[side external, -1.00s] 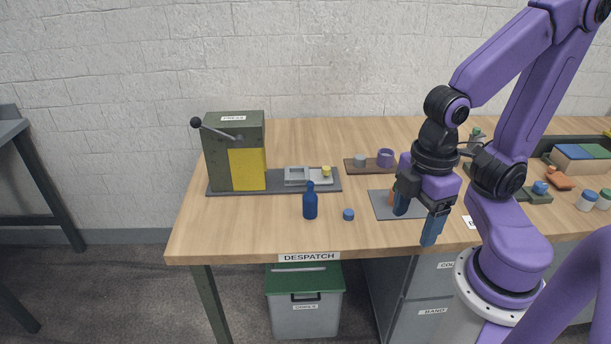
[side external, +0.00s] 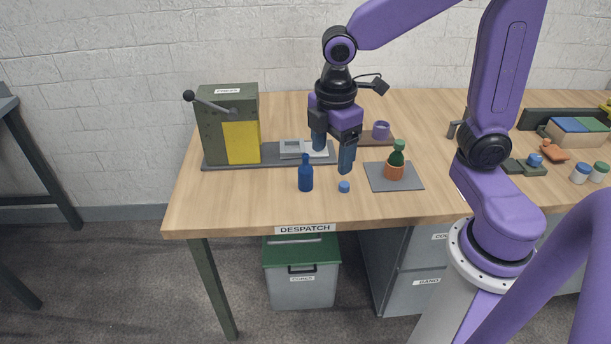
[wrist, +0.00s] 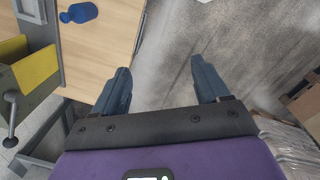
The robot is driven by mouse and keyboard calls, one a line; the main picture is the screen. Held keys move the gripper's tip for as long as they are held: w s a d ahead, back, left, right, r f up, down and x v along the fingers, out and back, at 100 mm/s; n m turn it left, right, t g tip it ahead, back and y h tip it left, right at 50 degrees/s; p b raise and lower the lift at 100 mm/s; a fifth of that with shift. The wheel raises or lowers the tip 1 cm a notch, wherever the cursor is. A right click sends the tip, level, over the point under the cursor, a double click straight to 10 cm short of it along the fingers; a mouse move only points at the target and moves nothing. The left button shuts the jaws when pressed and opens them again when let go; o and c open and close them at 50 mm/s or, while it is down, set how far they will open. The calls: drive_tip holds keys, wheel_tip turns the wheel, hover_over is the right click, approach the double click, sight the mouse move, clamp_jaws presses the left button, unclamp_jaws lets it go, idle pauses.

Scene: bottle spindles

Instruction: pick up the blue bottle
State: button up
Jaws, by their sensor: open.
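The blue bottle (side external: 306,176) stands upright on the wooden table near its front edge, in front of the press base. It also shows at the top left of the wrist view (wrist: 80,12). My gripper (side external: 333,153) is open and empty, to the right of the bottle and higher than it. Its fingers point down and are apart from the bottle. In the wrist view my gripper (wrist: 160,72) has its fingers spread with nothing between them.
A small blue cap (side external: 344,187) lies right of the bottle. A green press (side external: 229,125) with a lever stands at the left. A green bottle (side external: 397,157) sits in an orange holder on a grey mat (side external: 378,183). The table front is clear.

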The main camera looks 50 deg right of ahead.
drive_tip(key=w+d+n, duration=0.1)
drive_tip(key=w+d, duration=0.3)
drive_tip(key=w, duration=0.6)
drive_tip(key=n+h, duration=0.1)
drive_tip(key=n, duration=0.1)
hover_over(305, 156)
wheel_tip(305, 156, down, 3)
drive_tip(key=shift+g, duration=0.3)
drive_tip(key=f, duration=1)
drive_tip(key=shift+d, duration=0.25)
drive_tip(key=shift+w+d+f, duration=0.1)
drive_tip(key=shift+f, duration=1.6)
drive_tip(key=shift+w+d+f, duration=0.1)
drive_tip(key=shift+f, duration=1.6)
drive_tip(key=c, duration=1.2)
drive_tip(key=shift+r, duration=0.1)
